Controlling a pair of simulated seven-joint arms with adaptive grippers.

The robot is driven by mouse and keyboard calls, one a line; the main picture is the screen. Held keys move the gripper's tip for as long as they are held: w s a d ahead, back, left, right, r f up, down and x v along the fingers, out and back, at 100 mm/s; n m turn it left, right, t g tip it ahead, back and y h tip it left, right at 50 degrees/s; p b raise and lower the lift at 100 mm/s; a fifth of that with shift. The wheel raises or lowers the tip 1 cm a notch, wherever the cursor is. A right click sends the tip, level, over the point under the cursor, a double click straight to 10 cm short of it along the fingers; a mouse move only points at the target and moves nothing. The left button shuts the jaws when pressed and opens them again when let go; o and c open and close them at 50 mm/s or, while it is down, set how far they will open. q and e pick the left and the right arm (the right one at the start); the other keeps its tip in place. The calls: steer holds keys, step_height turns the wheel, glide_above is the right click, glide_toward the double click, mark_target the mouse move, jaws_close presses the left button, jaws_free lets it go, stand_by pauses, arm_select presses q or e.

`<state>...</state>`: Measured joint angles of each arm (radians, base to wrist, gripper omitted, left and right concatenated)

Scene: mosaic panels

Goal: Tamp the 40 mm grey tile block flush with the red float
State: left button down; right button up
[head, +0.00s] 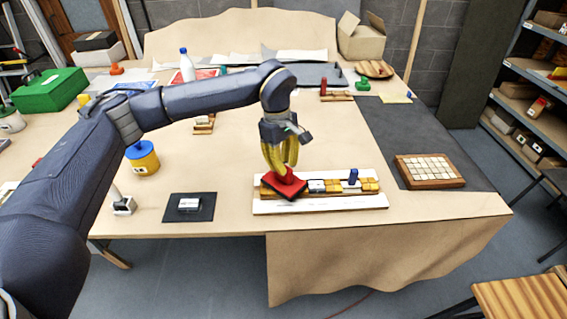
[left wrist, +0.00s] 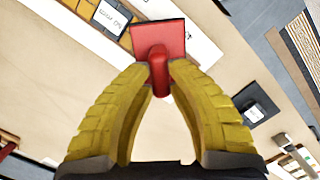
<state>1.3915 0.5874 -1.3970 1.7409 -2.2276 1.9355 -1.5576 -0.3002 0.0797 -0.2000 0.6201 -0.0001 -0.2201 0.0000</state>
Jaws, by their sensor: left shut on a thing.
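The red float (head: 287,188) has a flat square plate and a red handle. My left gripper (head: 281,166) is shut on its handle from above; the left wrist view shows the yellow fingers (left wrist: 160,75) closed on the handle, with the float (left wrist: 158,35) beyond. The plate is over the left part of the mosaic row on the white board (head: 320,208); I cannot tell whether it touches. A pale block with printed text (left wrist: 110,17) sits in the row beside the float. I cannot tell which block is the 40 mm grey one. My right gripper is out of view.
A blue upright piece (head: 353,177) stands on the row to the right. A dark mat with a pale block (head: 189,204) lies left of the board. A tray of pale tiles (head: 430,170) is at the right, a yellow pot (head: 142,160) at the left. The table's front edge is close.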

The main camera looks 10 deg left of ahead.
arm_select(q)
steer(key=shift+s+f, duration=0.1)
steer(key=shift+f, duration=0.95)
stand_by(2.5)
steer(key=shift+r, duration=0.1)
steer(key=shift+r, duration=3.6)
